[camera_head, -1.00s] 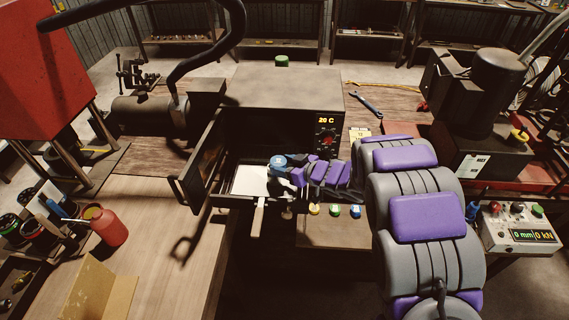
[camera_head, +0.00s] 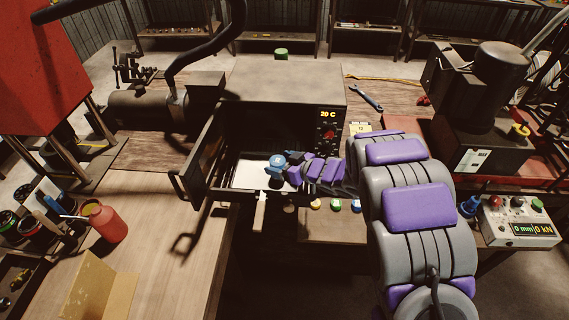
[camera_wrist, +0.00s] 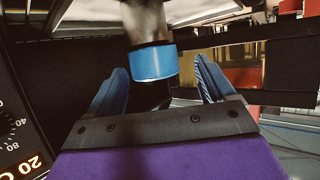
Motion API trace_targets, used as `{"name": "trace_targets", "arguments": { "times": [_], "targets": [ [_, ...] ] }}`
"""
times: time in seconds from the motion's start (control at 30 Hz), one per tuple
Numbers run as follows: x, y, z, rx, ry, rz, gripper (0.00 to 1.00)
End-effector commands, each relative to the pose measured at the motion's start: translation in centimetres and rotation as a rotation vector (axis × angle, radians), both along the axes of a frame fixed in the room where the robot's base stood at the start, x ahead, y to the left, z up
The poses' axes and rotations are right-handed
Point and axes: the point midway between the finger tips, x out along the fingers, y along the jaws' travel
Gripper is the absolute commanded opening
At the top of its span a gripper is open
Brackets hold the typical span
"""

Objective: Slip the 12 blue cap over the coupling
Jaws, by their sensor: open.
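The blue cap (camera_wrist: 153,62) shows as a bright blue band around a dark, shiny upright piece, which I take to be the coupling (camera_wrist: 146,22); how far it sits over it I cannot tell. My gripper (camera_wrist: 157,84) is open, with one blue finger on each side of the cap and a visible gap at each side. In the head view the blue cap (camera_head: 277,160) is at the open oven front, above the pale tray, and my gripper (camera_head: 289,167) reaches it from the right. My fingers and the cap are similar blues and partly overlap there.
The oven (camera_head: 285,88) reads 20 C, and its door (camera_head: 203,155) stands open at the left. The pale tray (camera_head: 247,176) has a handle sticking out in front. Small coloured caps (camera_head: 335,205) lie on the bench below. A red bottle (camera_head: 108,224) stands on the left bench.

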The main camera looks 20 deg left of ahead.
Motion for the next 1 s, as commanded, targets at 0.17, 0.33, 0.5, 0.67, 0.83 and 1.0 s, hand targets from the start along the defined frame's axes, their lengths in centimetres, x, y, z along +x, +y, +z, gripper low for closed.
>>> {"name": "trace_targets", "arguments": {
  "times": [0.17,0.33,0.5,0.67,0.83,1.0],
  "targets": [
    [-0.1,-0.4,0.2,0.004,-0.001,0.001,0.83],
    [-0.7,-2.6,1.1,0.007,0.002,-0.003,0.83],
    [-1.8,-5.9,2.8,0.011,-0.003,-0.005,0.83],
    [-3.1,-8.5,3.8,0.001,0.000,-0.006,0.83],
    [-4.3,-11.3,5.2,0.000,-0.001,-0.003,0.83],
    [-5.3,-13.7,6.2,0.002,0.000,-0.003,0.83]
  ]
}}
